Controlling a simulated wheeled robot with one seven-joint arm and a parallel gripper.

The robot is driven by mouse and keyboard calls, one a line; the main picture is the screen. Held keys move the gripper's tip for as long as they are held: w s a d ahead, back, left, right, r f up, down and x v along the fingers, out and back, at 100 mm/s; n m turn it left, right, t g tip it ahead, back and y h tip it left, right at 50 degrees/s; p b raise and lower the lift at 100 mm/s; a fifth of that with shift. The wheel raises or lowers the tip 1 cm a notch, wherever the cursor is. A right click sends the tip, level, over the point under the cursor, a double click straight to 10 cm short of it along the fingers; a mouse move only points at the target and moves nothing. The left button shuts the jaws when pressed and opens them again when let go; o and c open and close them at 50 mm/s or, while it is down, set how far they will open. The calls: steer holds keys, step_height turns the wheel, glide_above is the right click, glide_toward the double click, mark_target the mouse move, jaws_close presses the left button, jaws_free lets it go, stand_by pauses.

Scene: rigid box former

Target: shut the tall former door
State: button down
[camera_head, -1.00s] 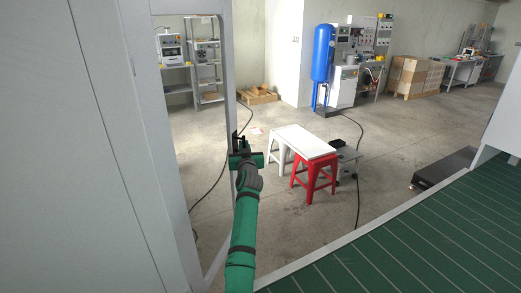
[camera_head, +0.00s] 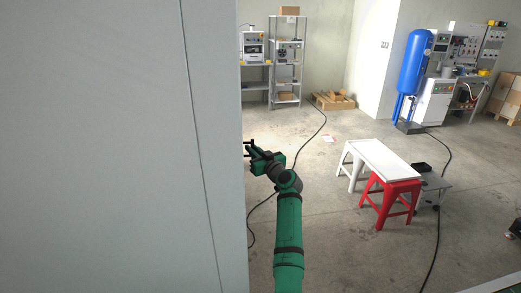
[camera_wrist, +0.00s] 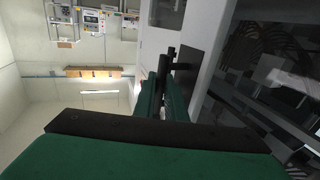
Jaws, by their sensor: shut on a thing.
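The tall former door shows in the wrist view as a pale panel (camera_wrist: 160,42) with a window. A black handle (camera_wrist: 184,66) stands out from it. My gripper (camera_wrist: 166,78) is shut on the handle, partly hidden by its own green body. In the head view my gripper (camera_head: 250,150) reaches the right edge of a large grey former panel (camera_head: 110,150). The door's windowed frame does not show there. I cannot tell how far open the door is.
A white bench (camera_head: 372,155) and a red stool (camera_head: 388,200) stand to the right. A blue tank (camera_head: 412,65) and shelves (camera_head: 287,60) are farther back. A black cable (camera_head: 316,135) lies on the floor.

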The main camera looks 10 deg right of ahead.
steer(key=shift+w+a+r+n+g+y, duration=0.15)
steer(key=shift+a+n+y, duration=0.15)
steer(key=shift+a, duration=0.6)
steer(key=shift+w+a+n+g+y, duration=0.15)
steer(key=shift+a+y, duration=0.2)
steer(key=shift+a, duration=0.55)
steer(key=shift+w+a+r+n+g+y, duration=0.1)
steer(key=shift+a+n+y, duration=0.2)
steer(key=shift+a, duration=0.7)
steer(key=c, duration=2.1)
jaws_free()
steer(key=shift+a, duration=0.1)
steer(key=shift+f, duration=0.1)
